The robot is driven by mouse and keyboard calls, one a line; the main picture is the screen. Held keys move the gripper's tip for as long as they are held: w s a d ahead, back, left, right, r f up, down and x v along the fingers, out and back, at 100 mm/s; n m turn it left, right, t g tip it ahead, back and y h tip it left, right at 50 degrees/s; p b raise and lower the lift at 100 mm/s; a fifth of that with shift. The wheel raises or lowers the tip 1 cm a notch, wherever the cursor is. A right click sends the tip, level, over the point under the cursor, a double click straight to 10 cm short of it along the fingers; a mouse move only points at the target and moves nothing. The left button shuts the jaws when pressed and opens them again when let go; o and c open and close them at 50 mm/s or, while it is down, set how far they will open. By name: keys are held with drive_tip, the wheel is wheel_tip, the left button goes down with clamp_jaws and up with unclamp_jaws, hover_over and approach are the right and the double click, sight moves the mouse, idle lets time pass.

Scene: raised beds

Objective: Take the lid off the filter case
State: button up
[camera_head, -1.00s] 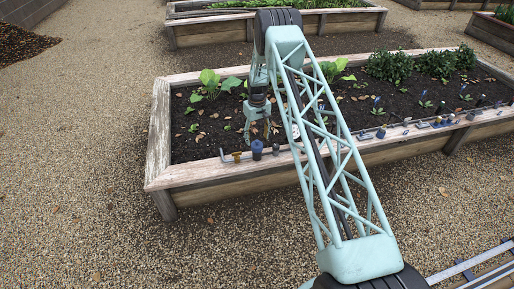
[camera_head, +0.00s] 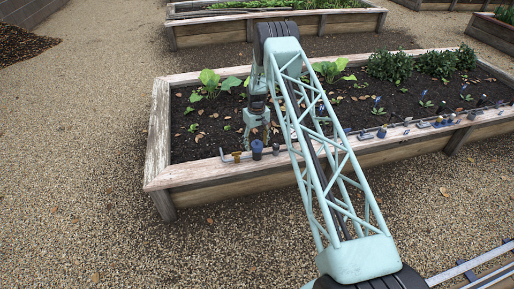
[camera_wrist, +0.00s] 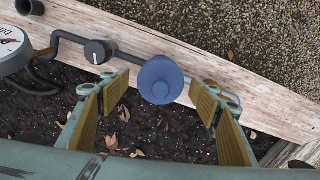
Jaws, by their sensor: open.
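The filter case appears as a blue upright cylinder (camera_head: 257,149) on the near wooden rim of the raised bed. In the wrist view its round blue lid (camera_wrist: 160,79) is seen from above, with a smaller disc at its centre. The lid hides the body of the case below. My gripper (camera_wrist: 160,86) is open, with one yellow-padded finger to the left of the lid and one to the right, and gaps on both sides. In the head view my gripper (camera_head: 256,140) hangs just behind and above the case.
A dark pipe (camera_wrist: 70,39) with a black knob (camera_wrist: 97,52) runs along the rim beside the lid. A white dial gauge (camera_wrist: 14,50) is at the left of the wrist view. A brass fitting (camera_head: 237,156) stands left of the case. Leafy plants (camera_head: 212,83) grow behind.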

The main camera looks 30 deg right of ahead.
drive_tip(key=shift+f, duration=0.1)
drive_tip(key=shift+c, duration=0.7)
drive_tip(key=c, duration=0.7)
